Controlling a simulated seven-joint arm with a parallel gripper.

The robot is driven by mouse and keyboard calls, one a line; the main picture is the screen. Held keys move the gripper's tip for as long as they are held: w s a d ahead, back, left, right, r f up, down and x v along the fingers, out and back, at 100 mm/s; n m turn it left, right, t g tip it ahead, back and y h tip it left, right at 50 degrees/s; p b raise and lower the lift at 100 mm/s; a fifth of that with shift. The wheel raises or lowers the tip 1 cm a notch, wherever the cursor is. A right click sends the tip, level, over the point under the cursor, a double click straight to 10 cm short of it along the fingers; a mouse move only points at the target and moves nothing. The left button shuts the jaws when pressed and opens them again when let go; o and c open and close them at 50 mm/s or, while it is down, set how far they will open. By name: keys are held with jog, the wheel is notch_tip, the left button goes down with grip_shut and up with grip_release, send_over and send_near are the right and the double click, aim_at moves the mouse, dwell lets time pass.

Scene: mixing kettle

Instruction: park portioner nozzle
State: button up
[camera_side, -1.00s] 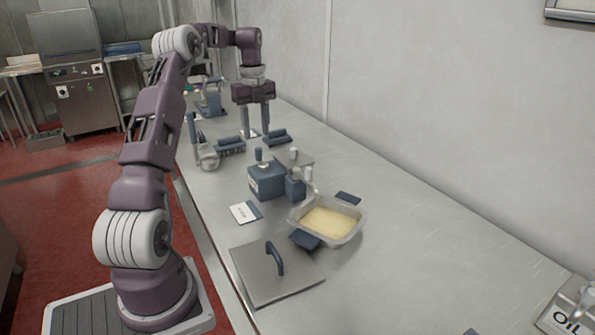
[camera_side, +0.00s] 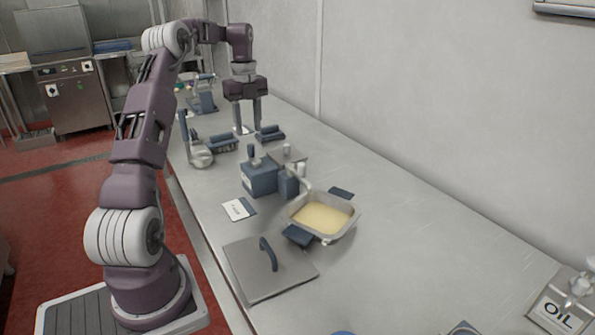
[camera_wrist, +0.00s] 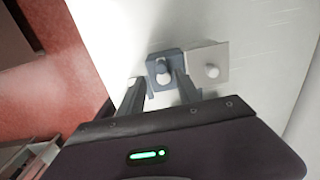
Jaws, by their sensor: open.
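A blue box-shaped unit (camera_side: 259,178) with a dark knob stands mid-counter, and I take it for the portioner. A smaller blue block (camera_side: 288,184) and a pale spout-like piece (camera_side: 302,171) sit at its right, beside the pan; I cannot tell for sure which part is the nozzle. My gripper (camera_side: 248,128) is open and points down, farther along the counter behind this unit. In the wrist view my open fingers (camera_wrist: 159,80) reach toward a blue block with a pale round top (camera_wrist: 163,67). I see nothing held; contact cannot be told.
A pan of pale yellow food (camera_side: 322,218) stands to the front right. A flat lid with a handle (camera_side: 270,270) and a small label card (camera_side: 238,209) lie nearer. Dark blue items (camera_side: 270,133) lie near my gripper. A plate with a white knob (camera_wrist: 208,62) adjoins the blue block.

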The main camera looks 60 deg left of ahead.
jog(key=shift+c, duration=0.3)
jog(key=w+d, duration=0.4)
jog(key=d, duration=0.3)
jog(key=r, duration=0.1)
send_over(301, 165)
jog(key=shift+w+a+r, duration=0.1)
jog(key=shift+a+r, duration=0.1)
jog(key=shift+a, duration=0.05)
jog(key=shift+d+f, duration=0.1)
jog(key=shift+f, duration=4)
jog(key=c, duration=0.6)
